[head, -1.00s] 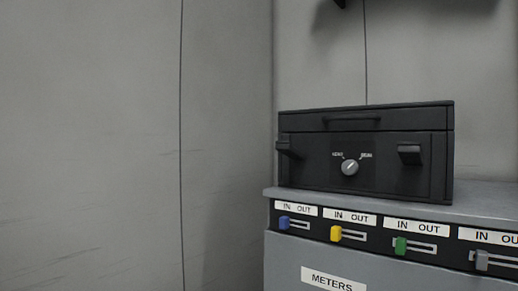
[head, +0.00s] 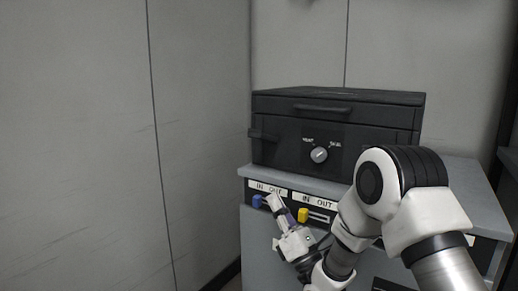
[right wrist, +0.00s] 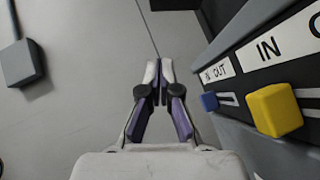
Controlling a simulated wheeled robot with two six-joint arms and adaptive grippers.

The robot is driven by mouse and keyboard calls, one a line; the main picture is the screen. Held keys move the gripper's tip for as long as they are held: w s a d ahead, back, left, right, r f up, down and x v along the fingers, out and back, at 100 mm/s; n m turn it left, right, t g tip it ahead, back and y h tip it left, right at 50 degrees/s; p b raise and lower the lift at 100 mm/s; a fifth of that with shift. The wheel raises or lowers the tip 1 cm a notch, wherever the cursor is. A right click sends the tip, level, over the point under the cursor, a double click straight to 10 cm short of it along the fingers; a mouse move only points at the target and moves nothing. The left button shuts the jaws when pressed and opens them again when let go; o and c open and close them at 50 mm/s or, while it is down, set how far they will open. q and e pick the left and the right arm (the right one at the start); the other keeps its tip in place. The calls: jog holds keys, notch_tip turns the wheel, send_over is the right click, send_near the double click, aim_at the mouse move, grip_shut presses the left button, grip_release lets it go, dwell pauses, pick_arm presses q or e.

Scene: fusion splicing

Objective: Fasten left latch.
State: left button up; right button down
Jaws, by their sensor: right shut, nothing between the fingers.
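The black case (head: 335,124) sits on top of the grey cabinet with its lid down. The left latch (head: 262,135) is a dark tab that sticks out at the left of the case's front; whether it is fastened I cannot tell. My right gripper (head: 275,202) is shut and empty. It is below and in front of the left latch, apart from it, before the cabinet's slider panel. The right wrist view shows its fingertips (right wrist: 159,72) together, with no latch in sight. My right arm hides the case's right latch. My left gripper is not in view.
A blue slider (head: 257,201) and a yellow slider (head: 303,215) stick out of the panel near my right gripper. A knob (head: 319,155) is on the case front. The grey cabinet (head: 256,240) has a top ledge under the case.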

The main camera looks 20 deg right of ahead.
aim_at(263, 137)
jog(key=s+d+r+p+x, duration=0.1)
jog(key=p+x, duration=0.3)
jog(key=x, duration=0.8)
jog(key=shift+w+d+r+p, duration=0.25)
jog(key=shift+r+p, duration=0.15)
jog(key=shift+r, duration=0.2)
